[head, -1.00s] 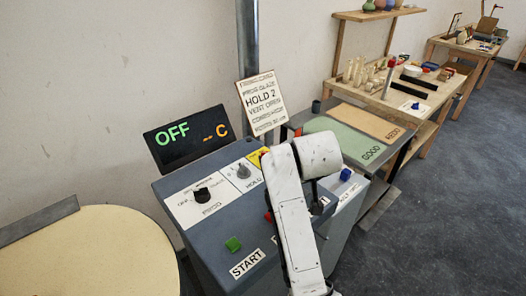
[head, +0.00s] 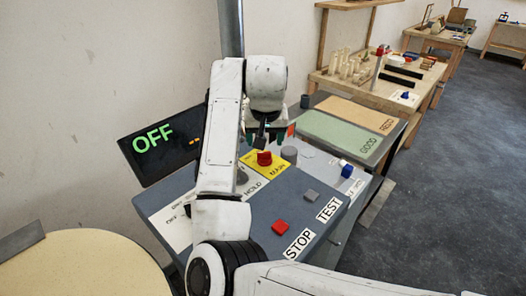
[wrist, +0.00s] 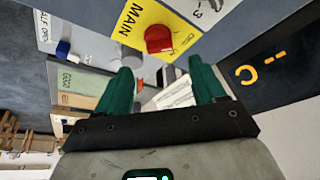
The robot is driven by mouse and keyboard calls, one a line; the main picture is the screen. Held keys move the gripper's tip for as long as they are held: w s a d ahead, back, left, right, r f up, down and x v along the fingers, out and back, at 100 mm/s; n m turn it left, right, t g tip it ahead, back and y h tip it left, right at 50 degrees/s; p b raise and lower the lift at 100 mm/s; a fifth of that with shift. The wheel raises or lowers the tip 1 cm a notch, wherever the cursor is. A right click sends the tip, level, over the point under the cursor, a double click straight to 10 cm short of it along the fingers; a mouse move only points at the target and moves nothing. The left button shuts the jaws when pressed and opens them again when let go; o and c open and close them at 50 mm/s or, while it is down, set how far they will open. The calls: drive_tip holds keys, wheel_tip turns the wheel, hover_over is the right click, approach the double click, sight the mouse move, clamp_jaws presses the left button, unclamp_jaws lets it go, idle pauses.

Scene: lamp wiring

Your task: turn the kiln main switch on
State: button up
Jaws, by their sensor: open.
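The kiln main switch is a red knob (head: 264,158) on a yellow plate (head: 254,171) on top of the grey control console. In the wrist view the red knob (wrist: 159,39) sits on the yellow plate marked MAIN (wrist: 132,22), just beyond and between my fingertips. My gripper (wrist: 160,72) has two green fingers spread apart with nothing between them. In the head view my gripper (head: 268,136) hangs just behind the knob, partly hidden by my own arm. The dark display (head: 160,142) reads OFF in green.
Red STOP button (head: 280,227) and grey TEST button (head: 310,196) stand near the console's front. A grey cylinder (head: 289,154) stands right beside the main switch. A blue knob (head: 346,171) is farther right. A round cream table (head: 80,262) is at left.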

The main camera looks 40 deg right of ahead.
sight(264, 153)
drive_tip(key=x, duration=0.8)
drive_tip(key=shift+r, duration=0.1)
drive_tip(key=c, duration=1.1)
drive_tip(key=shift+o, duration=0.2)
